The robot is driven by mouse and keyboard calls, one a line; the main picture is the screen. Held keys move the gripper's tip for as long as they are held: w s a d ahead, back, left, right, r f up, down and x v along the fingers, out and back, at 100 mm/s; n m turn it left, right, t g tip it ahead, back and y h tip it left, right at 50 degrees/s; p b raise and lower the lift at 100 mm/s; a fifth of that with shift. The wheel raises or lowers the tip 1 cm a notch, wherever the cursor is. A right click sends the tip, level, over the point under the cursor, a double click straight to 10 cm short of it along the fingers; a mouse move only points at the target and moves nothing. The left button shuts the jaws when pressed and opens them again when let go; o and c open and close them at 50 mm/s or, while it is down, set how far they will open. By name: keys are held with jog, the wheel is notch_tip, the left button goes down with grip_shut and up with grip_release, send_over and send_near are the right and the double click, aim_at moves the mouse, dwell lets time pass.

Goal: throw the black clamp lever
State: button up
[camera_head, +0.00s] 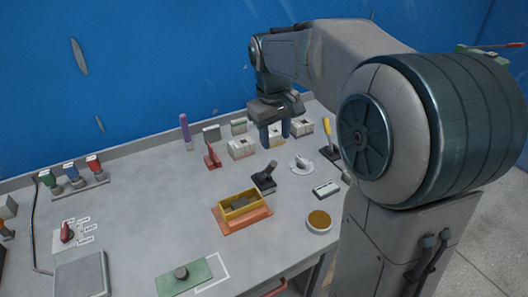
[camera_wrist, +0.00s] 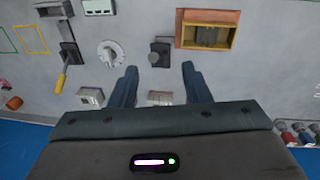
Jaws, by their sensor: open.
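The black clamp lever (camera_head: 264,177) stands on the grey bench, just behind the yellow box, its handle tilted up from a dark base. In the wrist view the black clamp lever (camera_wrist: 160,52) lies just beyond the fingertips, roughly centred between them. My gripper (camera_head: 274,138) is above the back part of the bench, behind the lever, pointing down. In the wrist view my gripper (camera_wrist: 159,69) has its two fingers wide apart with nothing held between them. The fingers look apart from the lever.
A yellow box (camera_head: 240,204) on an orange base stands before the lever. A white dial (camera_head: 300,164) and a yellow-handled lever (camera_head: 328,138) are to its right. A red lever (camera_head: 212,156) and white blocks (camera_head: 241,149) are behind.

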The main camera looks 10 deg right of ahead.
jog(key=n, duration=0.1)
send_over(273, 164)
notch_tip(273, 164, down, 2)
jog(key=f, duration=0.1)
jog(key=shift+g, duration=0.4)
jog(key=f, duration=0.9)
jog(key=w+f, duration=0.1)
jog(key=f, duration=0.3)
jog(key=shift+w+d+f, duration=0.1)
jog(key=shift+d+f, duration=0.05)
grip_shut()
